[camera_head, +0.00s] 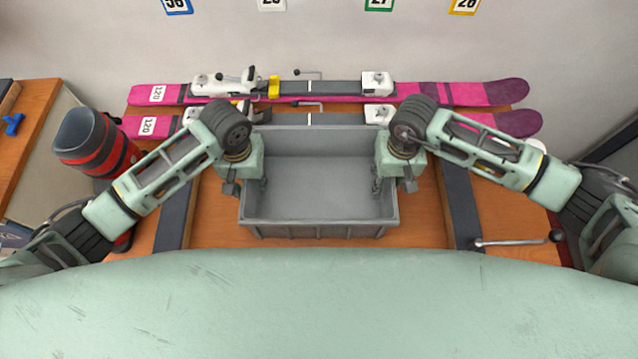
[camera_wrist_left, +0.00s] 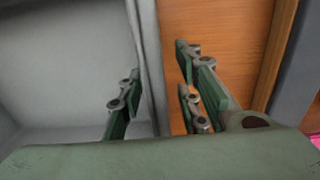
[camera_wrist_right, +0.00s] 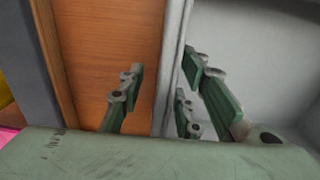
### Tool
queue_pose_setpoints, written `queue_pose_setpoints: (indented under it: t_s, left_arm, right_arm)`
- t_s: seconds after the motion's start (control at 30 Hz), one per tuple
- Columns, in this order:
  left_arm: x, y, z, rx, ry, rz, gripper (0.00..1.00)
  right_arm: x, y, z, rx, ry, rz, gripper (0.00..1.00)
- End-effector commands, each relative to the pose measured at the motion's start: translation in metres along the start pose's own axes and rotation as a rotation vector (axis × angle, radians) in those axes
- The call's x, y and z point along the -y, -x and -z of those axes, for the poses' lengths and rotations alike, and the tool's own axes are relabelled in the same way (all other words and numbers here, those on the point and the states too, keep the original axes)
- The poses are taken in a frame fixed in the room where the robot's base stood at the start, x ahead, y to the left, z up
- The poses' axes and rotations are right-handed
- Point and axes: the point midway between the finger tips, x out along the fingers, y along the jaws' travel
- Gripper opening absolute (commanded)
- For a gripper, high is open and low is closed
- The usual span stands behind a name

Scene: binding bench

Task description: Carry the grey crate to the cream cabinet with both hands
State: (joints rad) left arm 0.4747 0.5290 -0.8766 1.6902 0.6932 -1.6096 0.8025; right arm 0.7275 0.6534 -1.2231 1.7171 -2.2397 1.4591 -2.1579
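The grey crate (camera_head: 318,229) stands empty on the wooden bench, in the middle of the head view. It also shows in the left wrist view (camera_wrist_left: 65,70) and the right wrist view (camera_wrist_right: 255,50). My left gripper (camera_head: 246,186) is at the crate's left wall, its open fingers (camera_wrist_left: 158,85) on either side of that wall. My right gripper (camera_head: 394,184) is at the right wall, its open fingers (camera_wrist_right: 160,80) also straddling it. Gaps show between fingers and walls. No cream cabinet can be clearly made out; a cream-sided unit with a wooden top (camera_head: 30,130) is partly visible at left.
Pink skis (camera_head: 470,93) with bindings lie behind the crate. A black and red ski boot (camera_head: 95,145) stands at the left. A crank handle (camera_head: 520,240) is at the right. Dark strips (camera_head: 462,205) flank the crate on the bench (camera_head: 425,225).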

Motion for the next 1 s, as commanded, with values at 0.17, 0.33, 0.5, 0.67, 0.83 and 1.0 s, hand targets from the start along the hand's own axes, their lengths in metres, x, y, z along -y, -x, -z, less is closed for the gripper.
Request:
queue_pose_setpoints:
  t_s: [0.17,0.33,0.5,0.67,0.83,1.0]
  left_arm:
    - [0.0000,0.0001,0.0000,0.000,0.000,0.000,0.20]
    - [0.0001,0.0002,0.0000,0.000,0.000,0.000,0.05]
    - [0.0001,0.0003,0.0000,0.000,0.000,0.000,0.00]
    - [0.0001,0.0004,0.0000,0.000,0.000,0.000,0.00]
    - [0.0000,0.0006,0.0001,0.000,0.000,0.000,0.00]
    - [0.0000,0.0006,0.0001,0.000,0.000,0.000,0.00]
  right_arm:
    - [0.0001,0.0002,0.0000,0.000,0.000,0.000,0.20]
    - [0.0001,0.0003,0.0001,0.000,0.000,0.000,0.05]
    - [0.0000,0.0004,0.0001,0.000,0.000,0.000,0.00]
    - [0.0000,0.0004,0.0001,0.000,0.000,0.000,0.00]
    - [-0.0001,0.0005,0.0002,0.000,0.000,0.000,0.00]
    - [-0.0002,0.0006,0.0002,0.000,-0.001,0.000,0.00]
